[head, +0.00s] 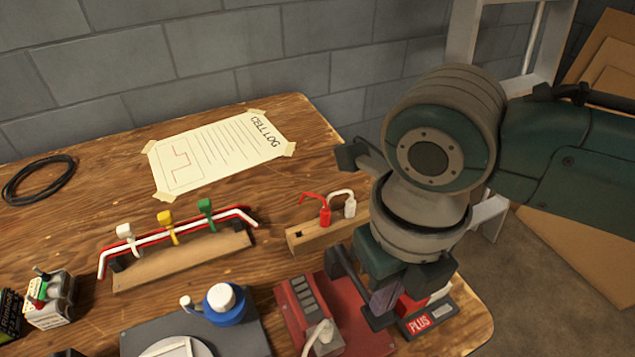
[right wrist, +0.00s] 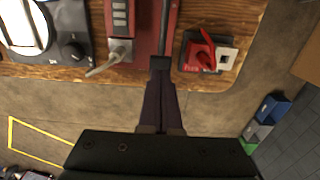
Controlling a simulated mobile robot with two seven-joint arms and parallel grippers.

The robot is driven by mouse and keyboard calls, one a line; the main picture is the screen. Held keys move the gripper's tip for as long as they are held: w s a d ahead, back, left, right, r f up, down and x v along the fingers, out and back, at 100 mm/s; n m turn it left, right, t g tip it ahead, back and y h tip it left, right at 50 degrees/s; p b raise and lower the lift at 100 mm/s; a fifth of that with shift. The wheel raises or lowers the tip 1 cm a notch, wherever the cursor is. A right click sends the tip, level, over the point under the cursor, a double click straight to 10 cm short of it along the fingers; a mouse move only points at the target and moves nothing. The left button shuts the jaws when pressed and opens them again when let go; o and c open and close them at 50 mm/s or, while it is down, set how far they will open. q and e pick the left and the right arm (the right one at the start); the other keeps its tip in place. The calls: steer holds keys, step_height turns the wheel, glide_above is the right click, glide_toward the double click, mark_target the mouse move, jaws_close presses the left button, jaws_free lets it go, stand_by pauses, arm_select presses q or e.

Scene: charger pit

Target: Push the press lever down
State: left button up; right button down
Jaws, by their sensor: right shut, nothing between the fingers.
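The press has a red base (head: 362,337) at the front of the bench. Its press lever (head: 350,272) is a dark bar that slopes toward the front edge and ends in a black grip. In the right wrist view the lever (right wrist: 166,28) ends in a black block (right wrist: 160,62) just beyond my fingertips. My right gripper (head: 384,299) is shut and empty, pointing down beside the lever's front end. In the right wrist view its dark purple fingers (right wrist: 160,82) meet at or just above the black end; I cannot tell whether they touch it.
A red unit with grey keys (head: 303,297) stands left of the press. A wooden holder with red and white plugs (head: 330,230) is behind.

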steer(key=shift+f, duration=0.1)
steer(key=shift+f+b, duration=1.1)
steer(key=shift+f, duration=0.35)
steer(key=shift+f+b, duration=0.85)
steer(key=shift+f, duration=0.3)
steer(key=shift+r, duration=0.1)
step_height(320, 180, up, 8)
steer(key=p, duration=0.8)
steer(key=shift+r, duration=0.15)
